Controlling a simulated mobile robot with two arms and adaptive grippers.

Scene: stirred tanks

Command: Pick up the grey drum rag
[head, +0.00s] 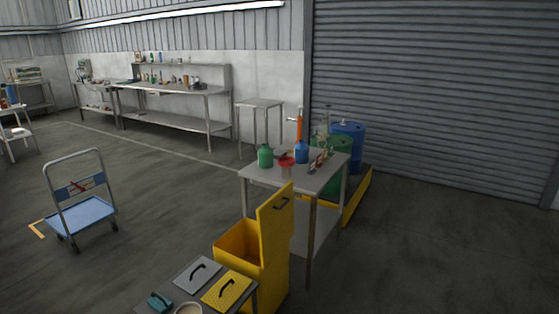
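I cannot make out a grey rag for certain in the head view. A green drum (340,149) and a blue drum (351,133) stand on a yellow-edged pallet (357,198) behind a grey table (262,174). On that table are a green jug (265,157), a blue jug (301,153), a red funnel (286,162) and several small items too small to tell. An orange upright piece (299,124) rises behind the blue jug. Neither of my grippers is in view.
An open yellow bin (274,240) stands before the table. A low stand in front holds a grey plate (197,274) and a yellow plate (227,290) with handles. A blue cart (82,215) is at left; a long bench (175,90) lines the back wall. Floor at right is clear.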

